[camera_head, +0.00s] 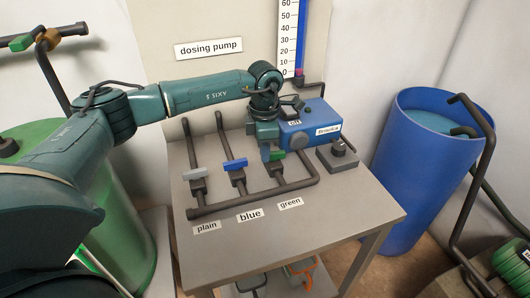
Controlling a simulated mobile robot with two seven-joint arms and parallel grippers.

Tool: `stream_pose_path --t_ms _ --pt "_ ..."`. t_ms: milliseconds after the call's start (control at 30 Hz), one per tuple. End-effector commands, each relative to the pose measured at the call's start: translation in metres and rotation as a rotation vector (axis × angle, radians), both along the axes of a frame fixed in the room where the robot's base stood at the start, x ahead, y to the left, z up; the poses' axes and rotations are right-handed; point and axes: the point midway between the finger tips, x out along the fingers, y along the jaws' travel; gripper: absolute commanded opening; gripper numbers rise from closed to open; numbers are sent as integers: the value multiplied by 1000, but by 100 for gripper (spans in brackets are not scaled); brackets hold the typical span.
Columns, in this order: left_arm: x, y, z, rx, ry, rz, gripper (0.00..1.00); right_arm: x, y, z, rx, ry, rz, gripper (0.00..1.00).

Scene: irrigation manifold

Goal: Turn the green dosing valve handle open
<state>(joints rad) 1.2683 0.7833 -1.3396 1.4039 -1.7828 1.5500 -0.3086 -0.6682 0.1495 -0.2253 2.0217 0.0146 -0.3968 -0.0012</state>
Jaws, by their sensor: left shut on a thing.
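The green valve handle (277,155) sits on the rightmost of the manifold's three valves, behind the label "green" (290,203). My left gripper (268,148) reaches in from the left and points down at this handle. It is shut on the green handle and hides part of it, so its exact angle is hard to tell. The blue handle (235,164) and the grey handle (194,173) stand to its left, each lying across its pipe. My right gripper is not in view.
The manifold pipe (240,202) runs along the front of the grey table (330,214). A blue pump (311,127) and a small grey box with a black knob (338,156) stand close to the right. A blue barrel (398,190) stands beyond the table.

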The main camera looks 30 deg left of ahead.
Motion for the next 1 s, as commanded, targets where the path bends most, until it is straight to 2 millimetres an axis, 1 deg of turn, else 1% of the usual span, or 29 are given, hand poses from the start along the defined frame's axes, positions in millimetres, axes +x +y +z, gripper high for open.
stream_pose_path --t_ms 33,333,700,1000 --pt "1 1 -2 -1 -2 -38 0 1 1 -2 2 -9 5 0" --pt "7 3 -2 -1 -3 -319 0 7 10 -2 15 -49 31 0" --pt "15 4 -1 -1 -4 -670 0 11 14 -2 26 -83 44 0" --pt "21 3 0 -1 -3 -955 0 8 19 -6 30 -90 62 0"
